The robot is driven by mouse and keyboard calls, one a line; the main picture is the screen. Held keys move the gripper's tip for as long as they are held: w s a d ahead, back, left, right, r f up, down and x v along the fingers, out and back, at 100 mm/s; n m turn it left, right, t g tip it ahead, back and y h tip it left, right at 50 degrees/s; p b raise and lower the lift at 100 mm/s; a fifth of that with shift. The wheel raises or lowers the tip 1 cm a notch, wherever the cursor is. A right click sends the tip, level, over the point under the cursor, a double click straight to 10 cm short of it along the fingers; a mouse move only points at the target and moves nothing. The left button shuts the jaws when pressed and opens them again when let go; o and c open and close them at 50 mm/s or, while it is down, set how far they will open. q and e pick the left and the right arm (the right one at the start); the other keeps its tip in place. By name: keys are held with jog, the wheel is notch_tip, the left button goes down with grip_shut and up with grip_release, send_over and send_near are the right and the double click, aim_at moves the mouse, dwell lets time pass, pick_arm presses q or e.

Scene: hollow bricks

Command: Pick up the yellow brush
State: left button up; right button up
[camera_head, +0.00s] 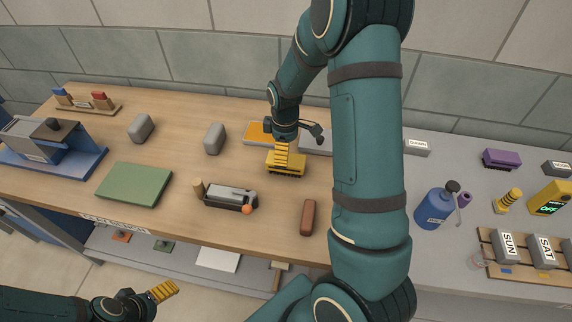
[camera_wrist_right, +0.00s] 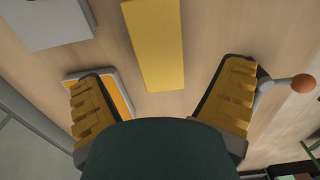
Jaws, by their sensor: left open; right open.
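The yellow brush (camera_head: 287,168) lies on the wooden worktop near the middle, with a dark lower edge. In the right wrist view, it is a plain yellow block (camera_wrist_right: 155,45). My right gripper (camera_head: 282,149) is above the brush and partly covers its far side. In the wrist view, my right gripper (camera_wrist_right: 165,85) is open, and the brush shows ahead between its two spread fingers, apparently not touched. My left gripper (camera_head: 164,291) is open and empty at the lower left, in front of the worktop and far from the brush.
An orange-topped tray (camera_head: 257,134) lies just behind the brush. A black device with an orange knob (camera_head: 231,198) and a reddish-brown block (camera_head: 308,217) are nearer the front. A green pad (camera_head: 134,184) lies left. My right arm hides part of the worktop.

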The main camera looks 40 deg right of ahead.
jog(key=shift+d+f+b, duration=0.1)
jog(key=shift+f+b, duration=0.2)
jog(key=shift+f, duration=3.05)
jog(key=c, duration=1.3)
